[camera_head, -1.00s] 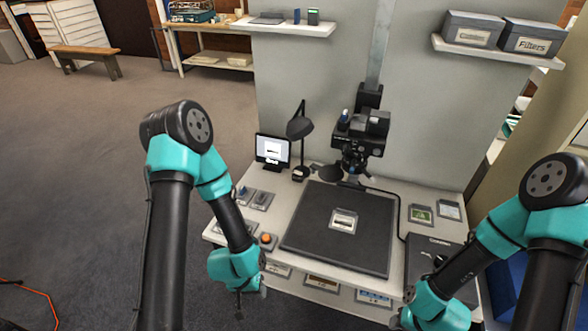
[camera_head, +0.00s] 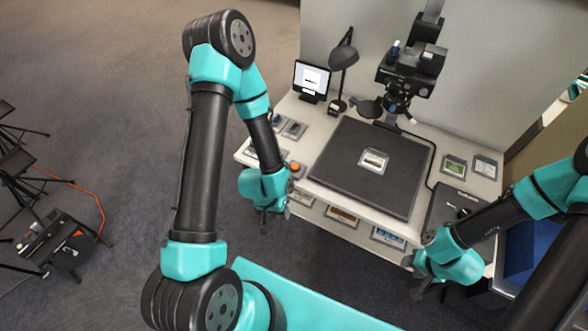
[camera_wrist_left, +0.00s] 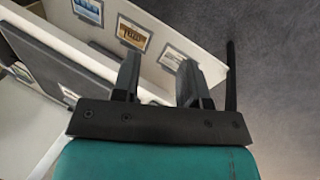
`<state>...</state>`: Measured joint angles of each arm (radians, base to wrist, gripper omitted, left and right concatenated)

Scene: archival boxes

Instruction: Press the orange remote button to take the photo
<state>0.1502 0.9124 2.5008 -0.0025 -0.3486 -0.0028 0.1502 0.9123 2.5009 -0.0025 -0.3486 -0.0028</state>
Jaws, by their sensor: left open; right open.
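The orange remote button (camera_head: 297,169) sits on a small box at the front left of the white table, just right of my left gripper. My left gripper (camera_head: 275,220) hangs in front of the table's front edge, below the button, open and empty. In the left wrist view its two fingers (camera_wrist_left: 158,80) are apart with nothing between them. My right gripper (camera_head: 412,277) is in front of the table's right part, open and empty. The camera (camera_head: 410,70) on its stand is above the back of the dark copy board (camera_head: 335,165), where a small framed item (camera_head: 374,161) lies.
A small monitor (camera_head: 311,78) and a black desk lamp (camera_head: 343,55) stand at the table's back left. Framed pictures (camera_head: 341,215) show on the table's front. A black box (camera_head: 450,207) is at the right. Floor to the left holds a case with an orange cable (camera_head: 90,185).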

